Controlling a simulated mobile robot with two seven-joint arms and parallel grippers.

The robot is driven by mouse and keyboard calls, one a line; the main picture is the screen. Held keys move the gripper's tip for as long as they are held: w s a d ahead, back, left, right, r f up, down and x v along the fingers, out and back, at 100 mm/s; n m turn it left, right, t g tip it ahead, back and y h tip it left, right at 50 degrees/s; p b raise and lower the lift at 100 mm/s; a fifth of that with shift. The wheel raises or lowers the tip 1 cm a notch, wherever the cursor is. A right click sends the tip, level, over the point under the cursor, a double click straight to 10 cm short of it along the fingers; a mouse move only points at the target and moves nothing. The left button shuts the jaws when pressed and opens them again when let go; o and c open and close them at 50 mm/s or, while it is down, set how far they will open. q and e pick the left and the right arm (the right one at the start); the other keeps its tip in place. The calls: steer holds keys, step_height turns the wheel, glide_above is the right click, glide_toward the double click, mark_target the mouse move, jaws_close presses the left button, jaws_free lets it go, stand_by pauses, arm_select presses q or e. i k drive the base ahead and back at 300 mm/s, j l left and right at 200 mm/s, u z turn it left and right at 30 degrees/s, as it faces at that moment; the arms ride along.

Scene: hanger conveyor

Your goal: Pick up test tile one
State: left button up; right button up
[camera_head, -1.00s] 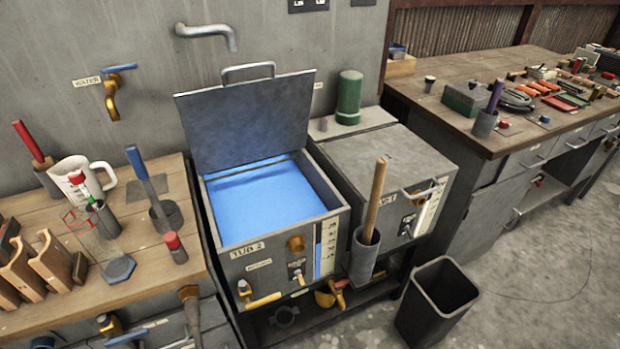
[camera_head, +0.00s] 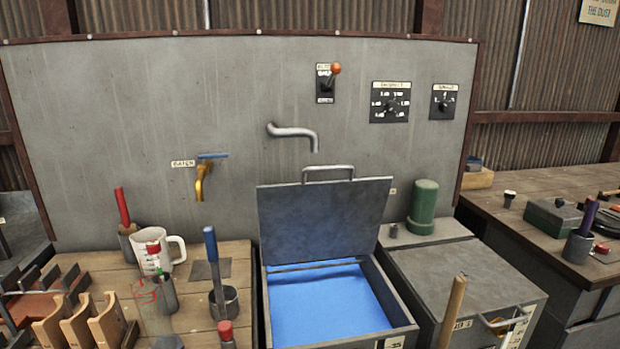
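I cannot make out anything clearly marked as test tile one. A flat dark square plate (camera_head: 222,269) lies on the left wooden bench, behind a blue-handled tool (camera_head: 211,262) that stands in a grey holder. A dark flat piece (camera_head: 168,342) is partly cut off at the bottom edge. A wooden rack (camera_head: 78,330) with upright slats stands at the lower left; I cannot tell what its slots hold. Neither of my grippers shows in the view.
An open tub (camera_head: 330,305) of blue liquid stands in the middle, its lid (camera_head: 325,220) raised. A closed tub (camera_head: 465,280) is to its right. A white jug (camera_head: 160,255) and red-handled tools crowd the left bench. A right bench (camera_head: 535,215) holds a green box (camera_head: 553,217).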

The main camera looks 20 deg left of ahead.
mark_target(110, 329)
steer(key=u, duration=1.95)
steer(key=i+j+z, duration=0.5)
steer(key=z, duration=0.15)
